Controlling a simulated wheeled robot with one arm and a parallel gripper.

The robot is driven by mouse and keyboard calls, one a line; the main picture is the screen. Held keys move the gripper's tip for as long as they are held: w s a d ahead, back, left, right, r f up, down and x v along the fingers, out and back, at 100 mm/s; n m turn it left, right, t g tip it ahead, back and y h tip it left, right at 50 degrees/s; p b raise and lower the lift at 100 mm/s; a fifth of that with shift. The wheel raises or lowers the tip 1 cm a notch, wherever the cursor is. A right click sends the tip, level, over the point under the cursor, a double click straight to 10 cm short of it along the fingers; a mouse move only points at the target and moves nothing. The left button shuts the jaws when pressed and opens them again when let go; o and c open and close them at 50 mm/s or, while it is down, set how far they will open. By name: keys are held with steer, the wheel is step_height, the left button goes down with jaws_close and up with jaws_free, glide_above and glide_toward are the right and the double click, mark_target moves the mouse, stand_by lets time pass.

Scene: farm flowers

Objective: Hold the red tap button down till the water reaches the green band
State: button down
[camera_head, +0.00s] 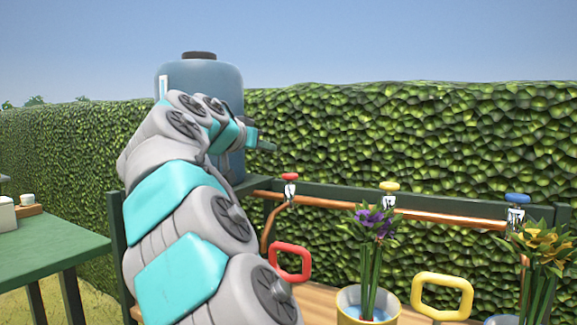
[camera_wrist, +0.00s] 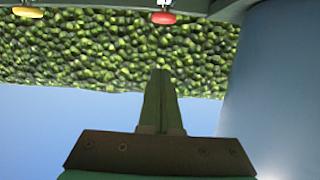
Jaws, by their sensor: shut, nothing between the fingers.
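The red tap button (camera_head: 290,177) sits on top of the leftmost tap on the copper pipe. It also shows at the top of the wrist view (camera_wrist: 163,18). My gripper (camera_head: 274,147) is shut and empty, above and left of the red button, apart from it. In the wrist view my gripper's closed fingers (camera_wrist: 160,72) point toward the hedge, with a gap to the button. A red handle (camera_head: 291,245) shows below the red tap; whatever it belongs to is hidden behind my arm. I see no green band or water level there.
A blue tank (camera_head: 228,80) stands behind my arm. Yellow (camera_head: 389,186) and blue (camera_head: 517,198) tap buttons are to the right. A yellow-handled pot (camera_head: 350,318) holds purple flowers (camera_head: 373,222); yellow flowers (camera_head: 542,243) stand at right. A green table (camera_head: 45,240) is left.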

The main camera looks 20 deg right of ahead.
stand_by(0.3)
steer(key=p, duration=0.2)
glide_above(290, 178)
steer(key=a, duration=0.1)
step_height(290, 178, down, 2)
steer(key=shift+f, duration=2.2)
steer(key=shift+w, duration=0.1)
steer(key=shift+f, duration=0.1)
